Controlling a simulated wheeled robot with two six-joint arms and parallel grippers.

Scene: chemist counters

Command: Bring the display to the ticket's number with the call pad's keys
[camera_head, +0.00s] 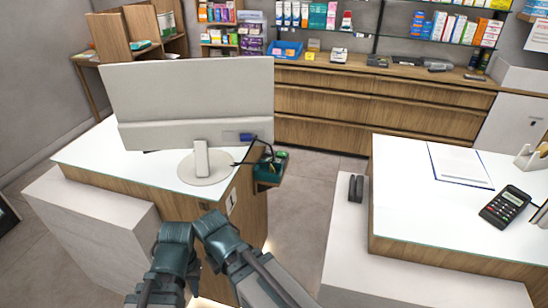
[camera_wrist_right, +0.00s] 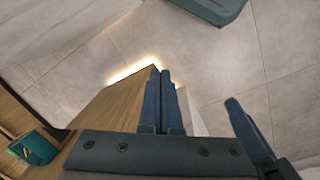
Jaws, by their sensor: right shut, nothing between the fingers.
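A large monitor (camera_head: 190,105) stands on the left counter with its back to me, so its screen is hidden. I cannot pick out the call pad or a lit number for certain. My left gripper (camera_head: 176,240) is low in the head view, in front of the left counter; its fingers are unclear. My right gripper (camera_wrist_right: 160,100) is shut and empty in the right wrist view, clear of any object.
A green holder (camera_head: 270,166) with small items sits at the left counter's end. The right counter (camera_head: 410,215) holds a calculator (camera_head: 505,205), a clipboard (camera_head: 460,165) and, on its lower ledge, a small dark object (camera_head: 356,187). Floor is clear between the counters.

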